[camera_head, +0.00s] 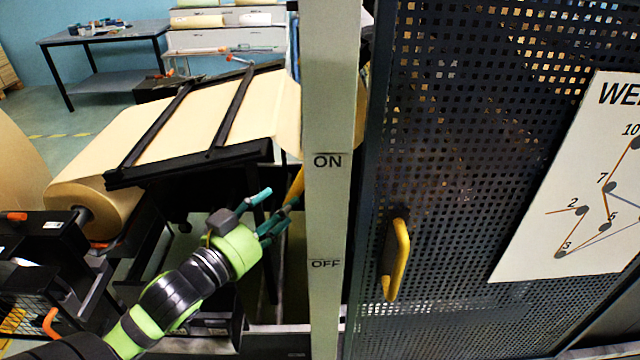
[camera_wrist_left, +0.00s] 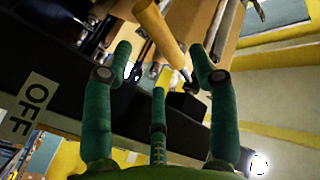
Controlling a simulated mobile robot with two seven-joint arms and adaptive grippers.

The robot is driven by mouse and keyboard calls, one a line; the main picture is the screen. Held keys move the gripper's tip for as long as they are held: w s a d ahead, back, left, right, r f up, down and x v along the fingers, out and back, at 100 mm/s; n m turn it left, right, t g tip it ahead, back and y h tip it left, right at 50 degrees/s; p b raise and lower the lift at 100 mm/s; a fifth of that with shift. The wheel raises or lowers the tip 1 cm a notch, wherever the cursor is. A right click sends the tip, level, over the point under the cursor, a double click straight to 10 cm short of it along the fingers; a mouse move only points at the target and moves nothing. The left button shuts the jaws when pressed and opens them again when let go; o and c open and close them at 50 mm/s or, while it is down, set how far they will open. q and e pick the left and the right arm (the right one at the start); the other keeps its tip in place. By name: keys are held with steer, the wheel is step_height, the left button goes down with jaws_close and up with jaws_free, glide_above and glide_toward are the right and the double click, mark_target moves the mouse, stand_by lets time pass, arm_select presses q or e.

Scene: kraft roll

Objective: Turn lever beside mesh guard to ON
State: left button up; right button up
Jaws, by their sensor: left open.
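The lever (camera_head: 297,187) is a yellow bar, partly hidden behind the pale post (camera_head: 325,210) left of the dark mesh guard (camera_head: 460,150). The post carries an ON label above and an OFF label below. The visible part of the lever sits between the two label heights, nearer ON. My left gripper (camera_head: 268,214) is open just below and left of the lever. In the left wrist view the lever (camera_wrist_left: 160,32) lies ahead of the spread green fingers, in the gap between their tips. I cannot tell whether any finger touches it. The OFF label shows at left there.
A yellow handle (camera_head: 397,260) is fixed on the mesh guard. A white poster (camera_head: 580,185) hangs on the guard at right. A kraft paper roll (camera_head: 100,200) and black frame bars (camera_head: 190,165) stand at left. A table (camera_head: 105,36) stands at the back.

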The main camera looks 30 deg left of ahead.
mark_target(297, 193)
arm_select(q)
steer(key=shift+w+d+b, duration=0.1)
steer(key=shift+w+b, duration=0.05)
steer(key=shift+b, duration=0.15)
steer(key=shift+w+d+f+b, duration=0.15)
steer(key=shift+w+b, duration=0.55)
steer(key=shift+b, duration=0.35)
steer(key=w, duration=0.2)
steer(key=w+p, duration=0.1)
steer(key=shift+w+r, duration=0.2)
steer(key=shift+r, duration=0.1)
steer(key=shift+w+d+f, duration=0.1)
steer(key=shift+w, duration=0.75)
jaws_close()
steer(key=shift+p, duration=0.3)
